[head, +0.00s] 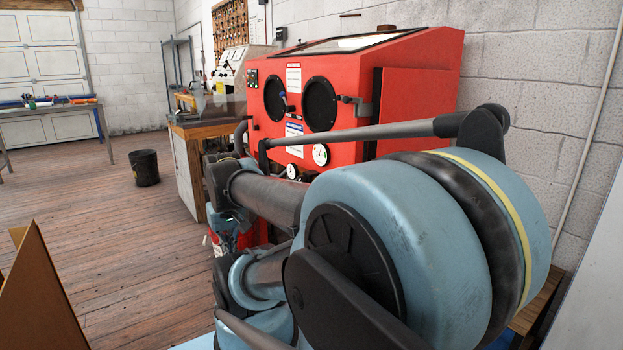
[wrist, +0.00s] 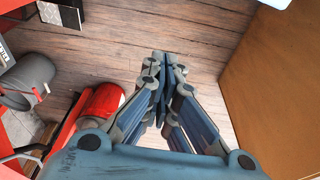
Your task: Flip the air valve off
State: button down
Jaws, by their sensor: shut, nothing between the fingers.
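My gripper (wrist: 165,62) is shut and empty in the wrist view, its fingertips together over the wooden floor. In the head view my own arm fills the front and right, and I cannot make out the gripper there. The red cabinet (head: 415,95) stands against the wall, with two round black glove ports, white round gauges (head: 320,155) and small black fittings on its front. I cannot pick out the air valve for sure in either view. The lower part of the cabinet is hidden behind my arm.
In the wrist view, a red rounded body (wrist: 98,106) and a grey cylindrical part (wrist: 25,82) lie left of my gripper. A brown panel (wrist: 275,75) stands at right. In the head view, a black bin (head: 144,167) stands on open floor at left.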

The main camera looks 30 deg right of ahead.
jog(key=w+d+r, duration=1.5)
jog(key=w, duration=0.1)
jog(key=w+d+r, duration=0.2)
jog(key=d, duration=0.5)
jog(key=w+d+r, duration=0.1)
jog(key=w+d, duration=0.2)
jog(key=d, duration=1.6)
jog(key=shift+n, duration=0.3)
jog(key=f, duration=0.3)
jog(key=w+f, duration=0.1)
jog(key=f, duration=0.3)
jog(key=w+f, duration=0.1)
jog(key=f, duration=0.3)
jog(key=shift+w, duration=0.1)
jog(key=shift+f, duration=0.75)
jog(key=shift+s+d, duration=0.1)
jog(key=shift+s, duration=0.1)
